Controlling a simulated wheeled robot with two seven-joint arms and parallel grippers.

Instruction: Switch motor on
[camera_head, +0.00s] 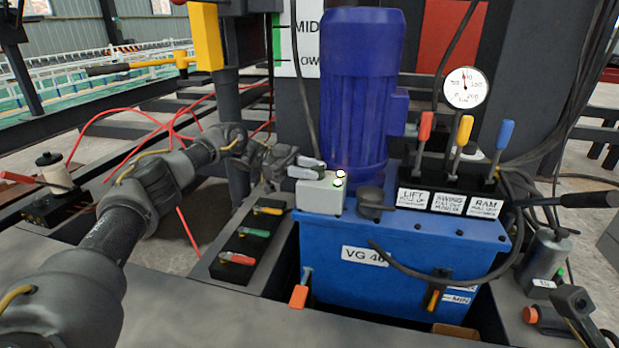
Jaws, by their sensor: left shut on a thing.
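The blue motor (358,95) stands upright on the blue hydraulic tank (390,262). My left gripper (306,168) reaches in from the left and is shut at the upper left edge of the box. The part of the switch between its fingers is too small and covered to make out.
Three levers, red (425,127), yellow (464,131) and blue (505,135), stand behind labels on the tank, below a pressure gauge (466,87). A rack with coloured handles (248,240) lies left of the tank. A black hose (430,274) hangs across the tank's front.

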